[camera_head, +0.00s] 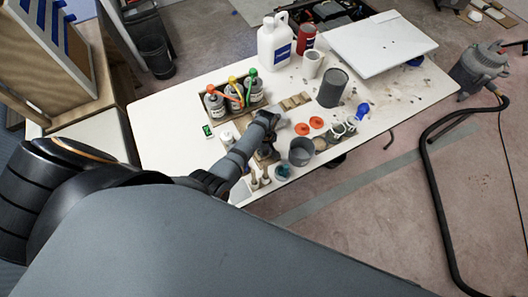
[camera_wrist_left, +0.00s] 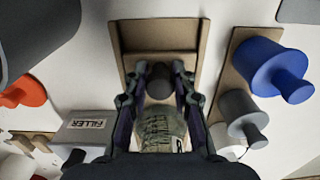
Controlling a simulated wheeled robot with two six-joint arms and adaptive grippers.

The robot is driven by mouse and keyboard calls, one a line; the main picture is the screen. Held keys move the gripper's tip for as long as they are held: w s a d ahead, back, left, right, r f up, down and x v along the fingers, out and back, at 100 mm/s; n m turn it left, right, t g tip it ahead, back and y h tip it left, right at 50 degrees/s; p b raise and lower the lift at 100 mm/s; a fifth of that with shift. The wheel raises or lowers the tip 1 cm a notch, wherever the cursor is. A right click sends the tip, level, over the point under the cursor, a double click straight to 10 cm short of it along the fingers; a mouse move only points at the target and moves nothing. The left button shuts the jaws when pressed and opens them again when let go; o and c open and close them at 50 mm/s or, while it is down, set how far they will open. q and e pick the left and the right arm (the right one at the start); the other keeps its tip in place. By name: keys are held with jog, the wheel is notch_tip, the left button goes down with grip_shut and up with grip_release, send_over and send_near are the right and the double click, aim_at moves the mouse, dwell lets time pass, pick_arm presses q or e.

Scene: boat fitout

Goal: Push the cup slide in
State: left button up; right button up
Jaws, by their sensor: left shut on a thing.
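The cup slide appears as a wooden channel (camera_wrist_left: 160,38) with raised side walls in the left wrist view. A dark grey knob (camera_wrist_left: 160,92) stands at the near end of its bare floor. My left gripper (camera_wrist_left: 161,85) is shut on this knob, with a finger on each side. A clear cup (camera_wrist_left: 161,130) with printed graduations sits just below the knob in that picture, between the finger links, its lower part hidden. In the head view my left gripper (camera_head: 268,122) is over the middle of the table and hides most of the slide. My right gripper is not in view.
On the white table (camera_head: 170,150), a bottle rack (camera_head: 228,98) stands left of the gripper. A grey can (camera_head: 332,88) and a grey pot (camera_head: 301,151) stand to its right. Blue (camera_wrist_left: 268,66) and grey (camera_wrist_left: 240,115) knobbed parts stand close beside the slide.

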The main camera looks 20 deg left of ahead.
pick_arm(q)
jog(key=shift+w+a+b, duration=0.55)
jog(key=shift+w+a, duration=0.5)
jog(key=shift+a, duration=0.25)
jog(key=shift+w+a+b, duration=0.6)
jog(key=shift+w+a, duration=0.2)
jog(key=shift+a, duration=0.2)
jog(key=shift+w+a+b, duration=0.6)
jog(key=shift+w+a, duration=0.15)
jog(key=shift+a, duration=0.2)
jog(key=o, duration=1.9)
jog(key=shift+s+d, duration=0.1)
jog(key=shift+c, duration=0.2)
notch_tip(320, 180, up, 7)
jog(key=p, duration=0.8)
jog(key=shift+r, duration=0.1)
